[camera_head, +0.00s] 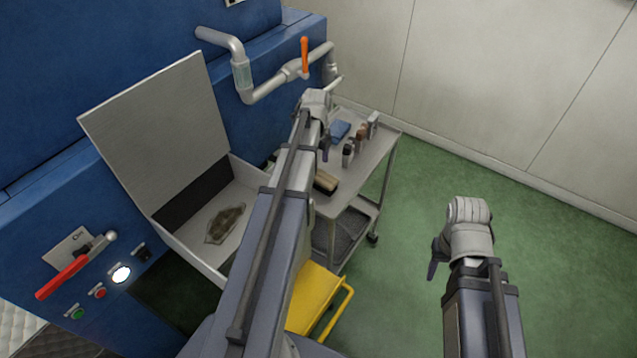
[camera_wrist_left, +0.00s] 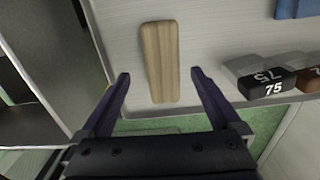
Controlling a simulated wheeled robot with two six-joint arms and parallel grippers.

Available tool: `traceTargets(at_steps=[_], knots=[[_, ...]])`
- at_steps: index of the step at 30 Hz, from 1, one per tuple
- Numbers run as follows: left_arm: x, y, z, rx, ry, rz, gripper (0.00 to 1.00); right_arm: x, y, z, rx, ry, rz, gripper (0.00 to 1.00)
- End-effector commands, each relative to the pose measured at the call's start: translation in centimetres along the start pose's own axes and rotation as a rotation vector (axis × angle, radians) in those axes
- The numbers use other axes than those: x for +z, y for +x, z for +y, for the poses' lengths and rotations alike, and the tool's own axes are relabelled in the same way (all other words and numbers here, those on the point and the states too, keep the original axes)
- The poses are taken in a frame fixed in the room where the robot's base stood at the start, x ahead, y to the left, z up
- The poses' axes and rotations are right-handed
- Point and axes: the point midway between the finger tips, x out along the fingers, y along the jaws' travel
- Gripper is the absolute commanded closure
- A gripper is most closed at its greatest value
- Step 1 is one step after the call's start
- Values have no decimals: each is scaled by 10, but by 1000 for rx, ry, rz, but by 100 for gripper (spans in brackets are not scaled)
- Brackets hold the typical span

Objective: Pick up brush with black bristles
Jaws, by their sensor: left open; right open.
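The brush with a wooden back (camera_head: 326,180) lies on the top of a grey trolley (camera_head: 376,150) in the head view, with a dark edge under the wood. In the left wrist view its long pale wooden back (camera_wrist_left: 160,50) faces the camera, and the bristles are hidden beneath. My left gripper (camera_wrist_left: 160,76) is open and empty, its two fingers apart on either side of the brush's near end in the picture; I cannot tell its height above it. It is partly hidden in the head view (camera_head: 325,148). My right gripper (camera_head: 434,262) hangs over the green floor, away from the trolley.
A blue cloth (camera_head: 340,131) and several small dark and brown blocks, one marked 75 (camera_wrist_left: 268,82), share the trolley top. An open-lidded bin (camera_head: 190,240) stands left. A yellow step (camera_head: 312,298) is below. Pipes with an orange lever (camera_head: 304,56) run behind.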

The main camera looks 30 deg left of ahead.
Motion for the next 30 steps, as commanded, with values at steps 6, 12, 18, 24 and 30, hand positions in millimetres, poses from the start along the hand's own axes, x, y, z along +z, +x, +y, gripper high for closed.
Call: traceTargets(at_steps=[6, 12, 18, 24, 30], knots=[[-1, 5, -1, 0, 0, 0, 3, 0, 5, 0, 0, 0, 0, 50], [-3, 26, -3, 0, 0, 0, 3, -2, 26, -2, 0, 0, 0, 50], [-4, 49, -4, 0, 0, 0, 3, -3, 49, -5, 0, 0, 0, 50], [-4, 52, -4, 0, 0, 0, 3, -3, 52, -5, 0, 0, 0, 50], [-4, 51, -4, 0, 0, 0, 10, -3, 51, -5, 0, 0, 0, 50]])
